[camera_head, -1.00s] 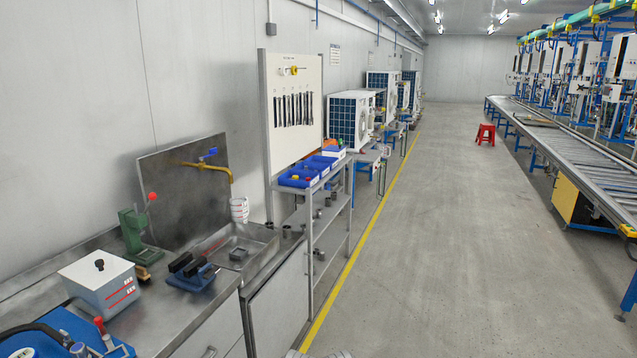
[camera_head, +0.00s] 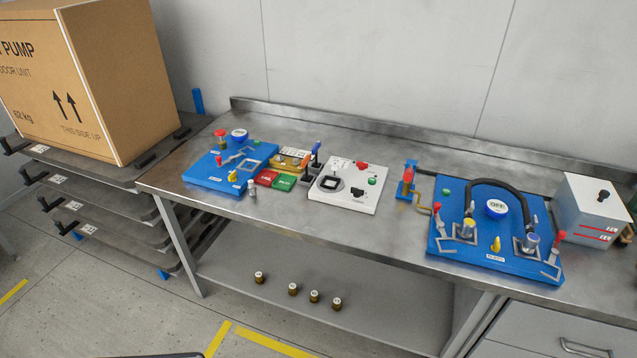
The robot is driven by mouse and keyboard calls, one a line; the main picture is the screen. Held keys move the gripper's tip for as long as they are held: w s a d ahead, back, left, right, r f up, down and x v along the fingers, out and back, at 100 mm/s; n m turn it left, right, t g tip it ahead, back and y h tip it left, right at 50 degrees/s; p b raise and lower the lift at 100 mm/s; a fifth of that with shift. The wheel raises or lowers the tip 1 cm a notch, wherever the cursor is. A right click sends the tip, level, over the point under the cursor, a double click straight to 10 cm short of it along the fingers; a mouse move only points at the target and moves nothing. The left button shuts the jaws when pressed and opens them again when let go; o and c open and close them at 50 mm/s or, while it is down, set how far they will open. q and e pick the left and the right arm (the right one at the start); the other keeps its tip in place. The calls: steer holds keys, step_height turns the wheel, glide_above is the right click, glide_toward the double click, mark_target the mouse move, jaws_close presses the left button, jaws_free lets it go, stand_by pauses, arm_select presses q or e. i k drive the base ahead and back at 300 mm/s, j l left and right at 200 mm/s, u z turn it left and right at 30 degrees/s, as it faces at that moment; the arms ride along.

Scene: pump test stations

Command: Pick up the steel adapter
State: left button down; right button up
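A small silvery cylinder with a pale top (camera_head: 252,187) stands upright on the steel workbench (camera_head: 400,232), just in front of the left blue test station (camera_head: 212,178). It looks like a steel adapter, but it is too small to be sure. Several brownish fittings with pale tops (camera_head: 293,289) stand on the lower shelf; they look brass rather than steel. Neither of my grippers is in view.
A larger blue station (camera_head: 455,255) and white box (camera_head: 592,212) are to the right. A cardboard box (camera_head: 150,75) rests on dark racks (camera_head: 110,172). Floor in front is open.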

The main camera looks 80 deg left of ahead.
mark_target(252, 189)
steer(key=u, duration=3.3)
steer(key=i+j, duration=0.1)
steer(key=i, duration=0.8)
